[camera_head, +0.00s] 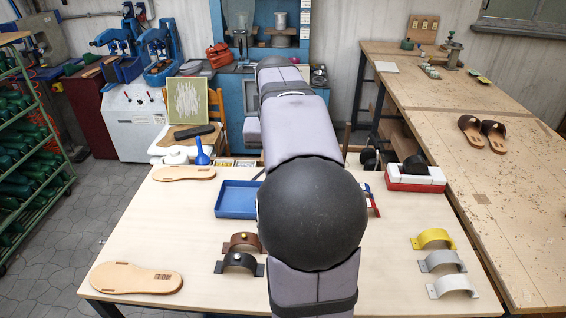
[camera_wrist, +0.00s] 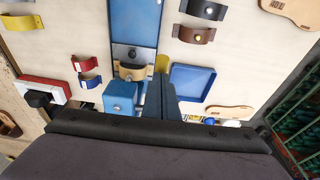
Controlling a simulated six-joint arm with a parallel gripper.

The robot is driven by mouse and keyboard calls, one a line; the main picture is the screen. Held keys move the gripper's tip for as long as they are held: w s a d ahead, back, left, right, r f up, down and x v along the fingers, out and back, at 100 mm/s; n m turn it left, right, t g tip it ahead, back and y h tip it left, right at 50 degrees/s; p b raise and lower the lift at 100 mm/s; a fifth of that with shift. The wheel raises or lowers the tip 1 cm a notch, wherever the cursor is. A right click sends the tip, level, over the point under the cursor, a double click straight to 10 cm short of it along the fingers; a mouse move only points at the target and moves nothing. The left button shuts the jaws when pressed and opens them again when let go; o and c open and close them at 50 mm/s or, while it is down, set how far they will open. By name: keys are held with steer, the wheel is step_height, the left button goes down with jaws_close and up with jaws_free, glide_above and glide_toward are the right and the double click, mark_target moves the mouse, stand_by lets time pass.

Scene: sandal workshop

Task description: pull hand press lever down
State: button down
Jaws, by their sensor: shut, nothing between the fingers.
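In the wrist view, the blue hand press (camera_wrist: 134,22) stands in the middle of the table as a long blue plate with a blue block (camera_wrist: 118,92) near its lower end. A tan strap piece (camera_wrist: 130,73) lies across the plate beside the block. My gripper (camera_wrist: 161,80) is shut and empty, its narrow fingers just right of the block and strap; I cannot tell whether they touch the press. A small yellowish part (camera_wrist: 162,63) shows beyond the fingertips. I cannot make out the lever for certain. In the head view my arm hides the press and gripper.
A blue tray (camera_head: 236,212) lies left of my arm, with brown and black straps (camera_head: 240,263) in front of it. Yellow and grey straps (camera_head: 433,238) lie at the right. A red and white block (camera_head: 415,184) stands at the back right. Tan soles (camera_head: 137,278) lie left.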

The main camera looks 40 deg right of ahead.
steer(key=shift+f, duration=0.25)
steer(key=shift+s+a+f+b, duration=0.1)
steer(key=shift+f+b, duration=0.8)
steer(key=shift+f, duration=0.25)
steer(key=shift+f+b, duration=0.35)
steer(key=shift+f, duration=0.1)
steer(key=shift+r, duration=0.1)
step_height(320, 180, up, 12)
steer(key=w+d+p, duration=0.2)
steer(key=p, duration=1.2)
steer(key=shift+w+d, duration=0.2)
steer(key=shift+a+r, duration=0.1)
